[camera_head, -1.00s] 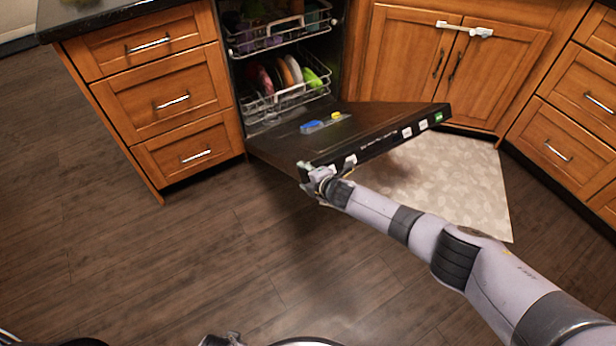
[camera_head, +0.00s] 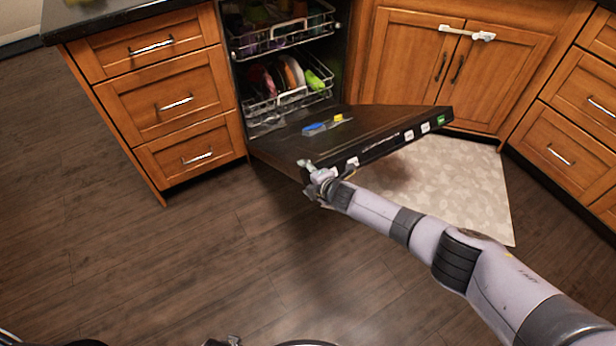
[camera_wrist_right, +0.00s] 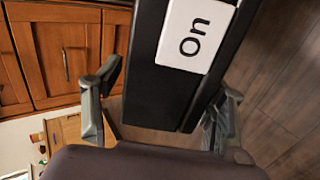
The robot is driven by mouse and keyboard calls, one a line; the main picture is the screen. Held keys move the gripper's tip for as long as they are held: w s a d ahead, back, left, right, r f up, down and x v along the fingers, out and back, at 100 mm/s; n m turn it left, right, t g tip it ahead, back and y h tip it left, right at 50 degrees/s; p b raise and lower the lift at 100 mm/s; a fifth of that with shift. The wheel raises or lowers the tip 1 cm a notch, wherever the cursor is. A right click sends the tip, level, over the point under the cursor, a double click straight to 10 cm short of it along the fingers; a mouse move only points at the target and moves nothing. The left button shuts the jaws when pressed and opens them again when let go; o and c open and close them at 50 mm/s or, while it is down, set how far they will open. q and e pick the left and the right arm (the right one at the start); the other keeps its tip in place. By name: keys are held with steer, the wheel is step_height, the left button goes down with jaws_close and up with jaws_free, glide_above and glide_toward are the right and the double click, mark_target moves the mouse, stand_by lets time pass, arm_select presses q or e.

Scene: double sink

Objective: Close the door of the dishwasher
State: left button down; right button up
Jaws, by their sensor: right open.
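The dishwasher door (camera_head: 385,117) is dark and hangs open, folded down in front of the racks, in the head view. Its control strip with white labels runs along the outer edge. My right gripper (camera_head: 312,172) is open at the door's near left corner, one finger showing above the edge. In the right wrist view, the open fingers (camera_wrist_right: 160,105) stand on either side of the door's end (camera_wrist_right: 150,95), beside a white "On" label. Contact is unclear. A small grey part at the head view's bottom edge may be my left gripper (camera_head: 222,341); its fingers cannot be made out.
The upper rack (camera_head: 280,30) and lower rack (camera_head: 290,100) hold dishes inside the dishwasher. A blue and yellow item (camera_head: 325,125) lies on the door's inner face. Wooden drawers (camera_head: 165,100) stand left, cabinet doors (camera_head: 460,65) right. The floor (camera_head: 130,260) in front is clear.

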steer(key=shift+s+d+r, duration=0.3)
steer(key=shift+s+d, duration=0.05)
steer(key=shift+s, duration=0.2)
steer(key=v, duration=1)
steer(key=shift+r, duration=0.3)
steer(key=shift+s+d, duration=0.1)
steer(key=shift+c, duration=0.2)
